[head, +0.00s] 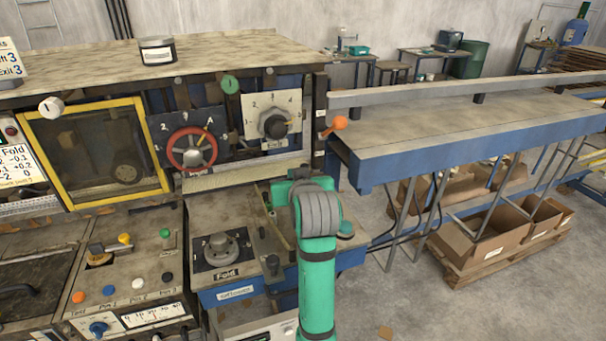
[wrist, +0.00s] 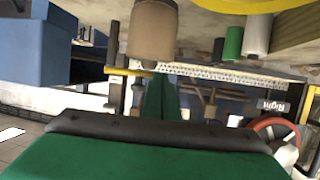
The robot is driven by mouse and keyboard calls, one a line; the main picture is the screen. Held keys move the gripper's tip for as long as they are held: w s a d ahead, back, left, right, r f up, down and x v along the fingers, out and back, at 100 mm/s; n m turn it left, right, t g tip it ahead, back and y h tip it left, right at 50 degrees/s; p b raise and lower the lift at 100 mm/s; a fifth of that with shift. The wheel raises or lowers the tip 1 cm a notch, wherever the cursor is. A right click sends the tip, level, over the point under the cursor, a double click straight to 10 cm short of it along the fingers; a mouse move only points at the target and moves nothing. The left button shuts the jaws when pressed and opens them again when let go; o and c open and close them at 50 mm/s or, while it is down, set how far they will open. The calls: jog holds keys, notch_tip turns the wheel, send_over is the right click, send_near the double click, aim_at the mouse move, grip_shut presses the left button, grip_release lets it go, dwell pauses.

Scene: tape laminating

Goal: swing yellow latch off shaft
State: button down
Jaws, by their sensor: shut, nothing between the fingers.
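In the wrist view, which looks upside down, a thin yellow bar (wrist: 130,71) lies across a dark upright rod; it looks like the yellow latch on its shaft. A brown cylinder (wrist: 153,32) is right beside it. My gripper (wrist: 161,96) shows as narrow green fingers, shut and empty, just beyond the dark-edged green body. The fingers appear close to the bar, but I cannot tell if they touch it. In the head view, my green arm hides the gripper; a thin yellowish curved strip (head: 272,218) shows just left of it.
The Fold knob panel (head: 221,249) is left of my arm. An orange-knobbed lever (head: 339,122) and a long blue table (head: 440,140) are to the right.

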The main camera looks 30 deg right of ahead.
jog(key=shift+a, duration=0.15)
jog(key=shift+a, duration=0.15)
jog(key=s+a+r, duration=0.4)
jog(key=s+a, duration=0.3)
jog(key=a, duration=0.3)
jog(key=shift+s+a+r, duration=0.25)
jog(key=shift+s+a, duration=0.05)
